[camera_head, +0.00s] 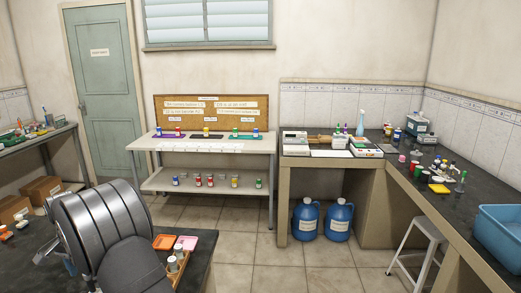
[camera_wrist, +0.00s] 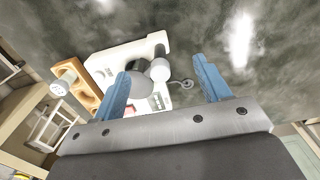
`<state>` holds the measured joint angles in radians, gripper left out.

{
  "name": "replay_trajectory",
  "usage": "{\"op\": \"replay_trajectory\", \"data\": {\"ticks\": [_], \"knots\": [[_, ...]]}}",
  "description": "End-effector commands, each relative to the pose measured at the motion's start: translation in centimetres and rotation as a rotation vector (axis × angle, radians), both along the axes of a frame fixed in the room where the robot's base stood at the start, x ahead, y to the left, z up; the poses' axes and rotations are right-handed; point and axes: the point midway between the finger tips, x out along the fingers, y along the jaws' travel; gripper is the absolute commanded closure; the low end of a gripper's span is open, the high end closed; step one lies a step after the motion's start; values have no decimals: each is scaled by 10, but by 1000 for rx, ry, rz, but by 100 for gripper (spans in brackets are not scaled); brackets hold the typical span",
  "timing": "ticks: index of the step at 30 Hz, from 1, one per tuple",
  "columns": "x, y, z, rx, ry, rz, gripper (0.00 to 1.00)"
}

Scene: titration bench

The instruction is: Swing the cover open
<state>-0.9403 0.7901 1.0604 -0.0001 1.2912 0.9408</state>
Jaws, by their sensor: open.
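In the wrist view, my gripper (camera_wrist: 164,68) has its two blue fingers spread wide, with nothing held between them. Beyond the fingers, a white device (camera_wrist: 112,63) lies on the dark, glossy bench. A grey rounded part (camera_wrist: 143,84) and a white cylindrical part (camera_wrist: 160,71) with a dark section show on or beside the device, between the fingers. I cannot tell which part is the cover, and no opened cover is plain to see. The left finger overlaps the device in the picture; contact cannot be told. In the head view, my arm hides the gripper and the device.
A wooden rack (camera_wrist: 82,94) with a white-capped bottle (camera_wrist: 64,82) stands beside the device. Bare bench extends to the right of the device in the wrist view.

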Motion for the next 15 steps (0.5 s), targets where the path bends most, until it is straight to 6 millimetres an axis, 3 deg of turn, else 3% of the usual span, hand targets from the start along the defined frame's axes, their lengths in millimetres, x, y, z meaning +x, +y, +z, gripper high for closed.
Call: {"op": "replay_trajectory", "data": {"ticks": [1,10,15], "knots": [[0,0,0,0,0,0,33],[0,0,0,0,0,0,92],[0,0,0,0,0,8,92]]}}
